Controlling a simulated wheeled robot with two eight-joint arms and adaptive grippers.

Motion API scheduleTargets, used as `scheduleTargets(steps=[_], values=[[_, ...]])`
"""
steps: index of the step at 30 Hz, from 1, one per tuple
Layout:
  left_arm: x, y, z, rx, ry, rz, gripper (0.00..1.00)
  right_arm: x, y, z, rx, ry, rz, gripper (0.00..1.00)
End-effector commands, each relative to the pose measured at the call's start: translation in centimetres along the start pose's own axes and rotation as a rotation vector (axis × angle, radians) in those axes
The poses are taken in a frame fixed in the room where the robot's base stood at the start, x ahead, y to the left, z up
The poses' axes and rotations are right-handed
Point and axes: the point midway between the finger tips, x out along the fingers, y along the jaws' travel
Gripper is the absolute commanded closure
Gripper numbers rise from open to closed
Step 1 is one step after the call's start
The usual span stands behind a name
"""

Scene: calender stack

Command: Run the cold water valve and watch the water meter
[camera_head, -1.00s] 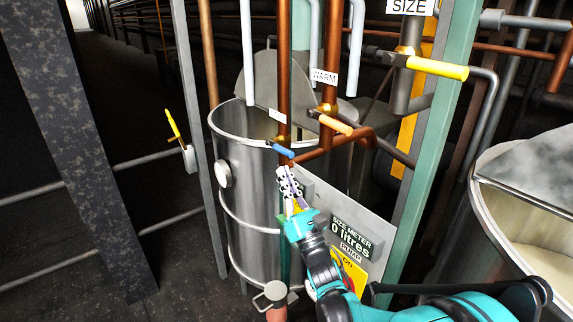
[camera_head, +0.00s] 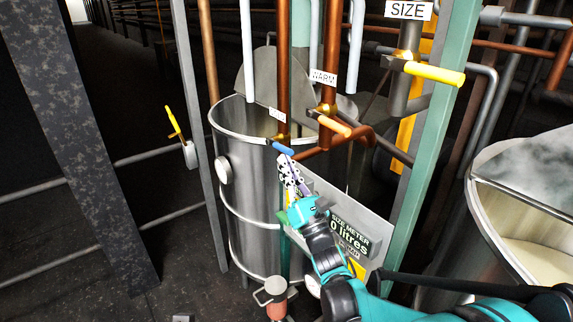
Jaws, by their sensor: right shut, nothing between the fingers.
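The cold water valve has a blue handle (camera_head: 283,149) on a copper pipe, below a small white label too blurred to read. My right gripper (camera_head: 286,164), with black-and-white spotted fingers, is shut and empty. Its tips point up just below the blue handle; I cannot tell whether they touch it. A grey panel (camera_head: 318,190) stands behind my right arm. On it the size meter (camera_head: 349,233) reads 0 litres. My arm hides the panel's left part, so any other meter there cannot be seen. My left gripper is not in view.
An orange-handled valve (camera_head: 336,125) labelled WARM is close on the right, and a yellow-handled one (camera_head: 434,73) sits under the SIZE sign. A steel tank (camera_head: 250,200) stands behind the pipes. A green post (camera_head: 425,150) and another vat (camera_head: 490,215) are on the right.

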Motion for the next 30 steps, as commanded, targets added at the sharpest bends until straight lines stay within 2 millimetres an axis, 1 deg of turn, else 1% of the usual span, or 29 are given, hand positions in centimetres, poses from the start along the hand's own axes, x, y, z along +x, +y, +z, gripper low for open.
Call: scheduleTargets(steps=[8,14,18,21,30], values=[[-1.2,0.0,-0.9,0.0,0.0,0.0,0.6,0.4,0.2,0.9,-0.008,0.06,-0.009,1.0],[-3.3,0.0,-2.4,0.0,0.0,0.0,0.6,1.1,0.4,2.2,-0.026,0.168,-0.025,1.0],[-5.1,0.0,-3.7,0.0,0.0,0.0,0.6,1.9,0.7,3.2,-0.041,0.277,-0.04,1.0],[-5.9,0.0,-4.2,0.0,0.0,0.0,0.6,2.3,0.8,3.6,-0.051,0.354,-0.052,1.0],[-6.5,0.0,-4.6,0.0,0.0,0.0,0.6,3.5,1.1,4.2,-0.048,0.349,-0.049,1.0]])
